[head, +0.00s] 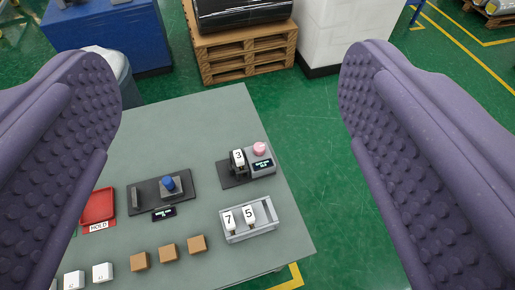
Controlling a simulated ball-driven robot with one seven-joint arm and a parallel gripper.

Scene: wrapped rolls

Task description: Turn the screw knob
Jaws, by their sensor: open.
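My gripper (231,88) is open and empty, its two purple studded fingers wide apart on the left and right of the view. Between and beyond them lies a grey-green table. A blue knob (168,183) stands upright on a dark base plate (150,198) with a grey upright block at its left end; it looks like the screw knob. A small display (163,214) sits in front of it. A pink round knob or button (259,148) tops a grey box to the right. Neither finger touches these things.
A black holder with block "3" (238,158) stands beside the grey box. Several brown cubes (168,252) and white cubes (103,272) line the front. A red HOLD tray (98,206) is left. Pallet (240,55) stands behind.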

